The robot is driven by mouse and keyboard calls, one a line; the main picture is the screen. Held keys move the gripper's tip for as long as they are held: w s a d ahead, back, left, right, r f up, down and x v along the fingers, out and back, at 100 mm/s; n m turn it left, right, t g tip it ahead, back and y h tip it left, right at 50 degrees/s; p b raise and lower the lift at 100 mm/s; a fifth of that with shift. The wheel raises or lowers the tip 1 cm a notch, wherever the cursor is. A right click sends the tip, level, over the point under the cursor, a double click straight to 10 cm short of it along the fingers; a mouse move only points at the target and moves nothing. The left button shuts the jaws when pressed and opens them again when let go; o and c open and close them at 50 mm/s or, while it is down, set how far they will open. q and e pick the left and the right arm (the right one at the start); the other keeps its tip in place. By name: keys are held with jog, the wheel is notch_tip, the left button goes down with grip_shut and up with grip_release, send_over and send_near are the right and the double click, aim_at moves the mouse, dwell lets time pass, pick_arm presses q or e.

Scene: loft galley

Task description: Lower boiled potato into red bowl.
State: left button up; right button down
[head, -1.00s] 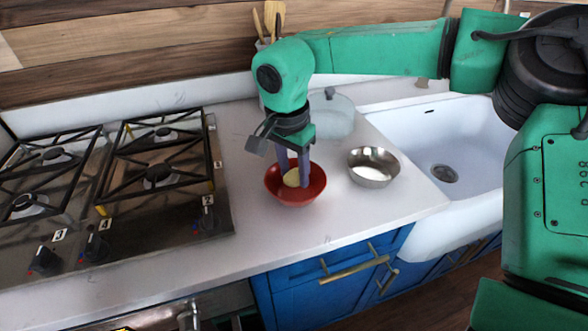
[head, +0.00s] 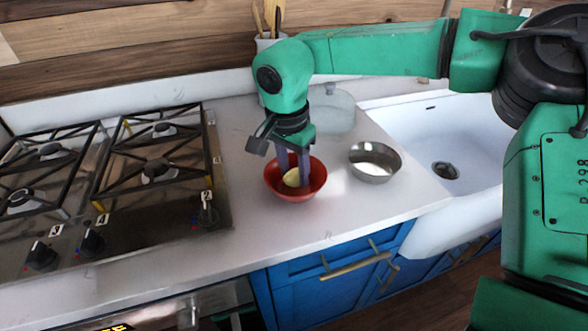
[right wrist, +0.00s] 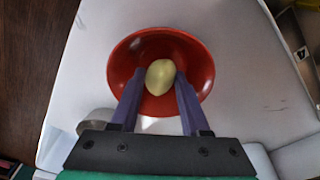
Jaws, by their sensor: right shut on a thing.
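The red bowl (head: 296,194) stands on the white counter between the stove and the steel bowl. The boiled potato (head: 291,178) is pale yellow and sits within the bowl's rim, between the fingertips of my right gripper (head: 293,182). The right gripper points down into the bowl and is shut on the potato. In the right wrist view the potato (right wrist: 160,77) shows between the two purple fingers, over the inside of the red bowl (right wrist: 195,55). Whether the potato touches the bowl's bottom cannot be told. My left gripper is not in view.
A steel bowl (head: 375,162) stands just right of the red bowl, with a clear glass vessel (head: 331,108) behind. A utensil holder (head: 268,42) is at the back. The gas stove (head: 150,172) lies left, the white sink (head: 425,140) right. The counter's front is clear.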

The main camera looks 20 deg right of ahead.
aim_at(293, 172)
jog(key=shift+f+b, duration=0.9)
jog(key=shift+f, duration=0.35)
dwell(0.4)
jog(key=shift+c, duration=1.5)
grip_release()
jog(key=r, duration=0.7)
jog(key=shift+s+a+r, duration=0.15)
jog(key=shift+a+r, duration=0.1)
jog(key=shift+a, duration=0.15)
notch_tip(293, 172, up, 7)
jog(key=p, duration=0.3)
jog(key=shift+s+a, duration=0.35)
